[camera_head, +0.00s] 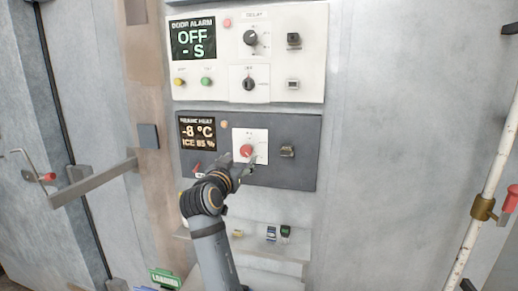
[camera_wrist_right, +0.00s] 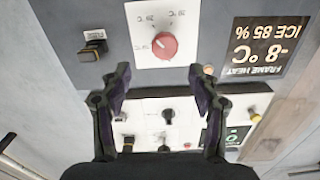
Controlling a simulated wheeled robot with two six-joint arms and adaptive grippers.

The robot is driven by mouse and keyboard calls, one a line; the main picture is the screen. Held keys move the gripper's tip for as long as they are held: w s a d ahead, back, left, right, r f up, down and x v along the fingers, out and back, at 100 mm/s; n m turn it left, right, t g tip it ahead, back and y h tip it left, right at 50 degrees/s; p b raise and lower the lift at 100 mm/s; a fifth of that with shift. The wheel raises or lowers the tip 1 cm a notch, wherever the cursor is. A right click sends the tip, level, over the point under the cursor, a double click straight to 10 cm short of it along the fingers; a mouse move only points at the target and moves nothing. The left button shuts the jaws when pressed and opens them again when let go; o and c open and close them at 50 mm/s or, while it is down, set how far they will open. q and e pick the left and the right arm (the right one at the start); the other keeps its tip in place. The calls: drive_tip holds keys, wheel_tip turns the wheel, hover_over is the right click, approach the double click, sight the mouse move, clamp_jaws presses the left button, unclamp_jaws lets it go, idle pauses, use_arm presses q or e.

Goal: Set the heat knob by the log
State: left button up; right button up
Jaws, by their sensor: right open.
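The red heat knob (camera_head: 246,150) sits on a white plate on the dark frame heat panel (camera_head: 300,160). It also shows in the right wrist view (camera_wrist_right: 164,46), with small marks around it that I cannot read clearly. The frame heat display (camera_head: 197,133) reads -8 °C and ICE 85 %. My right gripper (camera_head: 247,166) is at the panel, just below the knob in the head view. In the wrist view its open fingers (camera_wrist_right: 160,73) are spread, with the knob beyond their tips and nothing between them. I cannot make out a log. My left gripper is not in view.
Above is a white door alarm panel (camera_head: 315,50) with a display reading OFF, black knobs and buttons. A dark switch (camera_head: 287,151) sits right of the knob. A ledge (camera_head: 262,250) with small items is below. A door handle bar (camera_head: 95,182) juts out at left.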

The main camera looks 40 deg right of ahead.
sight(245, 152)
drive_tip(key=p+x, duration=0.2)
drive_tip(key=x, duration=0.2)
drive_tip(key=p+x, duration=0.2)
drive_tip(key=x, duration=0.3)
drive_tip(key=shift+w+p, duration=0.4)
drive_tip(key=shift+w, duration=0.1)
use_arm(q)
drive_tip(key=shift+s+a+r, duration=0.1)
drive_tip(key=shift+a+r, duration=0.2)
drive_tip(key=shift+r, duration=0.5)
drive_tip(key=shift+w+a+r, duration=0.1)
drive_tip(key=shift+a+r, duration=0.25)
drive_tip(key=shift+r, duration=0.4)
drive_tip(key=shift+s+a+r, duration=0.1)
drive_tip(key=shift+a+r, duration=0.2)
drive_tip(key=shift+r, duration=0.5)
use_arm(e)
drive_tip(key=shift+w+d, duration=0.1)
drive_tip(key=shift+c, duration=0.3)
drive_tip(key=c, duration=1.1)
drive_tip(key=shift+c, duration=0.2)
drive_tip(key=shift+f, duration=0.1)
